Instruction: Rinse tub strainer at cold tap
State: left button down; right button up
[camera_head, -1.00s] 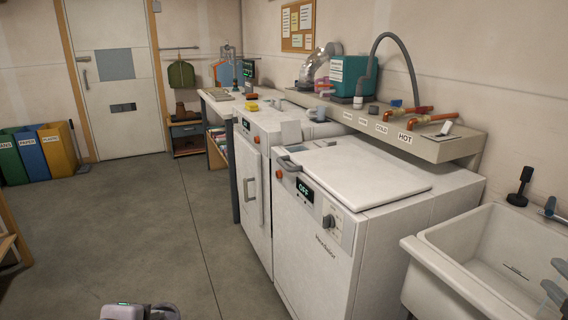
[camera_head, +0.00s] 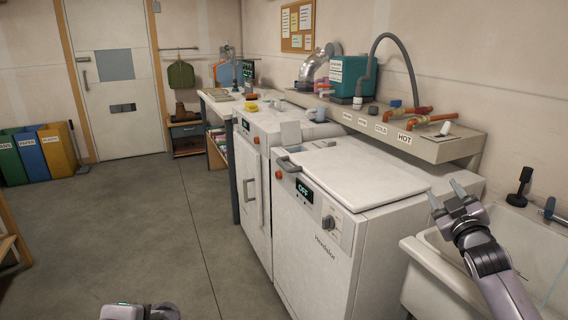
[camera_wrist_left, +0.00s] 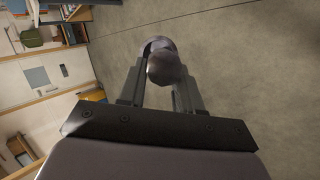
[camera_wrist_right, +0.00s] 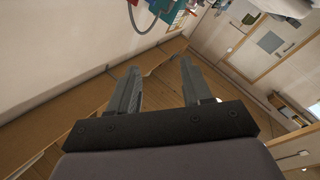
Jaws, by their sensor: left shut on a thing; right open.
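My left gripper (camera_wrist_left: 160,88) is shut on a dark grey, rounded metallic thing (camera_wrist_left: 168,66), seen against the floor in the left wrist view. Its shape could be the tub strainer, but I cannot tell for sure. Only part of my left arm shows at the bottom of the head view. My right gripper (camera_head: 447,195) is open and empty, in front of the sink's left rim. Its spread fingers also show in the right wrist view (camera_wrist_right: 160,80). Copper pipes with red-orange handles (camera_head: 410,111) stand on the shelf behind the COLD label (camera_head: 381,129) and HOT label (camera_head: 405,138).
The white sink (camera_head: 520,240) is at the right, with a black plunger-like thing (camera_head: 520,186) and a bluish faucet part (camera_head: 552,212) at its back edge. A white machine (camera_head: 350,180) stands left of it. The floor (camera_head: 130,225) at left is clear.

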jog(key=s+a+f+m+g+y, duration=0.1)
jog(key=s+a+f+g, duration=0.2)
jog(key=f, duration=0.4)
jog(key=s+a+f+m, duration=0.1)
jog(key=s+a+f, duration=0.1)
jog(key=s+f, duration=0.5)
jog(key=s+a+f+m+g+y, duration=0.1)
jog(key=s+a+f+g, duration=0.15)
jog(key=f, duration=0.55)
jog(key=s+a+f+g, duration=0.1)
jog(key=s+a+f, duration=0.2)
jog(key=s, duration=0.5)
jog(key=s+a+f+g+y, duration=0.1)
jog(key=s+a+f, duration=0.2)
jog(key=s, duration=0.5)
jog(key=s+a+f+g, duration=0.1)
jog(key=s+a+f, duration=0.2)
jog(key=s, duration=0.6)
jog(key=shift+f+m+y, duration=0.3)
jog(key=shift+f+m, duration=0.1)
jog(key=shift+f, duration=0.5)
jog(key=shift+s+r+g, duration=0.1)
jog(key=shift+s+g, duration=0.1)
jog(key=shift+g, duration=0.15)
jog(key=shift+c, duration=0.6)
